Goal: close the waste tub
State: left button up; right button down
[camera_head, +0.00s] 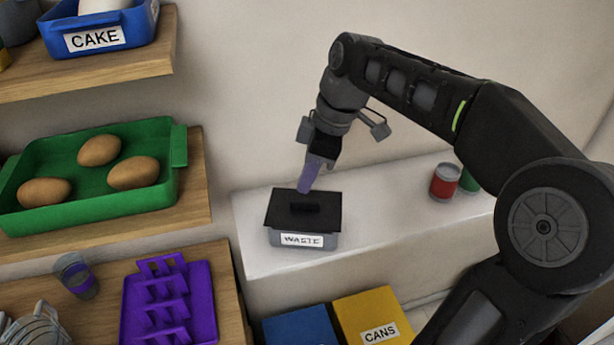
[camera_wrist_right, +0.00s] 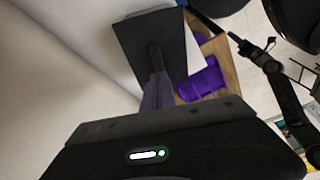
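The waste tub (camera_head: 315,239) is a grey box with a WASTE label, standing on the pale ledge. Its black lid (camera_head: 285,214) lies over its top, with a raised black handle in the middle; the lid also shows in the right wrist view (camera_wrist_right: 135,38). I cannot tell whether the lid is fully seated. My left gripper (camera_wrist_right: 236,38) seems to show only small and dark in the right wrist view.
A red can (camera_head: 445,182) and a green can (camera_head: 468,181) stand on the ledge to the right. Left are shelves with a green tray (camera_head: 95,212) of brown potato-like items and a purple rack (camera_head: 195,290). A yellow CANS bin (camera_head: 365,308) and a blue bin (camera_head: 298,327) sit below.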

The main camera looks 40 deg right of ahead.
jog(key=shift+f+b, duration=1.05)
jog(key=shift+f, duration=0.3)
jog(key=shift+r, duration=0.1)
notch_tip(320, 180, up, 7)
jog(key=p, duration=0.5)
jog(key=shift+p, duration=0.3)
dwell(0.5)
